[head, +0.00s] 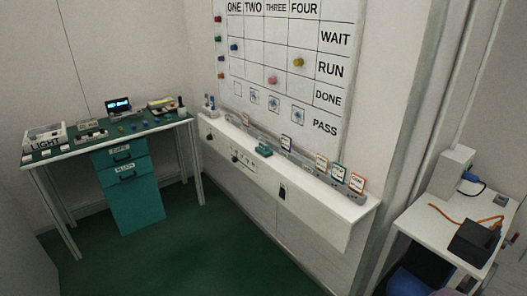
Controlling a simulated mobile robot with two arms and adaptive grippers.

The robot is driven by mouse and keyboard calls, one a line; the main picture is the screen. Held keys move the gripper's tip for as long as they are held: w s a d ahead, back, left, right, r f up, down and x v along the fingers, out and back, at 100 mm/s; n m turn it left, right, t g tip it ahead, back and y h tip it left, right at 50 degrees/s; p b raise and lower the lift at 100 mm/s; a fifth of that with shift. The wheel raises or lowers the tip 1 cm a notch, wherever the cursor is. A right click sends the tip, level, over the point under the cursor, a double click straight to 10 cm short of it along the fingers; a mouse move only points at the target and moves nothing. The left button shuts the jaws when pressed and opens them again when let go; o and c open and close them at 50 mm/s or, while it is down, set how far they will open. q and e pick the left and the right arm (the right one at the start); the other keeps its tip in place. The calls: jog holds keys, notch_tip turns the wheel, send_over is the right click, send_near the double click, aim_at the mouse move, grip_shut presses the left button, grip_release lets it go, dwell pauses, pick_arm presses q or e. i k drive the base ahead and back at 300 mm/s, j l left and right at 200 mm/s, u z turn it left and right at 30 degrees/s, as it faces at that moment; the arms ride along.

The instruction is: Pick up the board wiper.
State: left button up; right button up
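A small teal block (264,150), which looks like the board wiper, lies on the white ledge below the whiteboard in the head view. It is near the ledge's middle, in front of the board's lower rail. Its details are too small to make out. The whiteboard (262,50) hangs above, with a grid headed ONE to FOUR and rows WAIT, RUN, DONE and PASS. Neither of my grippers is in view.
Several small framed cards (357,184) stand along the ledge (335,205). A green-topped desk (70,147) with instruments and teal drawers stands at left. A white table (430,213) with a black box (473,243) is at right. The green floor (190,245) between is clear.

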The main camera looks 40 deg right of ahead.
aim_at(262, 149)
jog(key=z, duration=1.65)
jog(key=i, duration=0.15)
